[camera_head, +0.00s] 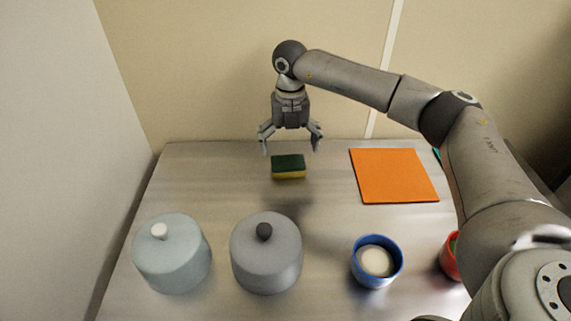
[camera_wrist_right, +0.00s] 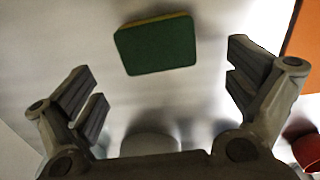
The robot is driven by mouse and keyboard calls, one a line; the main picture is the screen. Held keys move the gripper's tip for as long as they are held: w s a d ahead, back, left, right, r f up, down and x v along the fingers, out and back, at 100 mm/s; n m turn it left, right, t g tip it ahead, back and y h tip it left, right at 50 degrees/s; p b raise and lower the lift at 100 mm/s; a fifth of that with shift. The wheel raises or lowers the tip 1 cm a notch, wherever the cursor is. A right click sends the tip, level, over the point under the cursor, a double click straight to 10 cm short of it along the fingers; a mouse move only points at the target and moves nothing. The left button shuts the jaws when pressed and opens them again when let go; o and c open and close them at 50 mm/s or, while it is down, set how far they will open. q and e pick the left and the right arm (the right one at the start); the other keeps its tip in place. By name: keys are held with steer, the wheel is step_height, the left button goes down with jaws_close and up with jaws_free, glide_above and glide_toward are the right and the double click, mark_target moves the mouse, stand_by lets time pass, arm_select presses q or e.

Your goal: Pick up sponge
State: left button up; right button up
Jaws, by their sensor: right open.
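The sponge (camera_head: 288,167) is a small block with a dark green top and a yellow lower side, lying flat at the back middle of the metal table. My right gripper (camera_head: 290,148) points down above the sponge, with its fingers spread to either side and nothing between them. In the right wrist view the sponge's green face (camera_wrist_right: 155,46) lies in front of the open right gripper (camera_wrist_right: 165,90), apart from both fingers. My left gripper does not show in either view.
An orange mat (camera_head: 393,175) lies right of the sponge. Nearer stand a pale blue lidded pot (camera_head: 172,260), a grey lidded pot (camera_head: 266,262), a blue cup (camera_head: 375,278) with white contents and a partly hidden red container (camera_head: 449,262). A wall (camera_head: 220,70) rises behind the table.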

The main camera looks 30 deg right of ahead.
mark_target(288, 162)
steer(key=shift+w+f+p, duration=0.15)
steer(key=shift+f+p, duration=0.3)
steer(key=shift+f, duration=1.1)
steer(key=shift+w+f+p, duration=0.1)
steer(key=shift+f+p, duration=0.3)
steer(key=shift+f, duration=1.15)
steer(key=shift+a, duration=0.1)
steer(key=c, duration=0.6)
